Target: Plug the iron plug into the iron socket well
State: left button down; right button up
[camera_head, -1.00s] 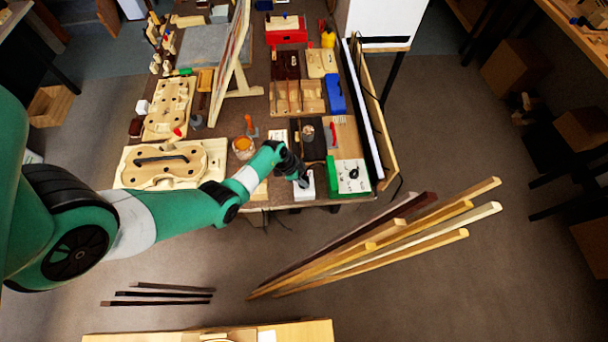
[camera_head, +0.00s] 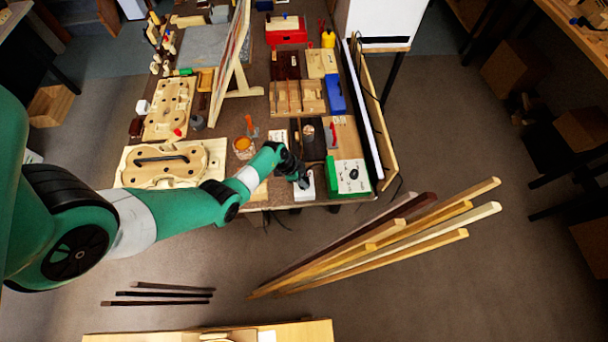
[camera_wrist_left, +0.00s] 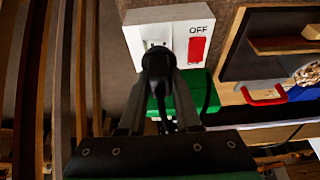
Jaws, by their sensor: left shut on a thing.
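The iron socket is a white box (camera_head: 304,192) at the front edge of the bench. In the left wrist view the box (camera_wrist_left: 140,38) carries a red switch (camera_wrist_left: 197,49) marked OFF and a socket well (camera_wrist_left: 155,43). My left gripper (camera_head: 303,182) is over the box. In the wrist view my left gripper (camera_wrist_left: 158,85) is shut on the black iron plug (camera_wrist_left: 158,63), which points at the well and covers its near part. I cannot tell whether the plug's pins are inside or just short of it. My right gripper is not in view.
A jar of orange stuff (camera_head: 243,146) and a violin mould (camera_head: 165,165) lie to the left. Long wood strips (camera_head: 400,240) lie in front of the bench.

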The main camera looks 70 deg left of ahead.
pick_arm(q)
jog(key=shift+f+b, duration=0.8)
jog(key=shift+f, duration=0.35)
jog(key=c, duration=0.5)
grip_release()
jog(key=shift+r, duration=0.1)
jog(key=p+v, duration=0.7)
jog(key=v, duration=0.4)
jog(key=shift+s+r, duration=0.2)
jog(key=shift+r, duration=0.05)
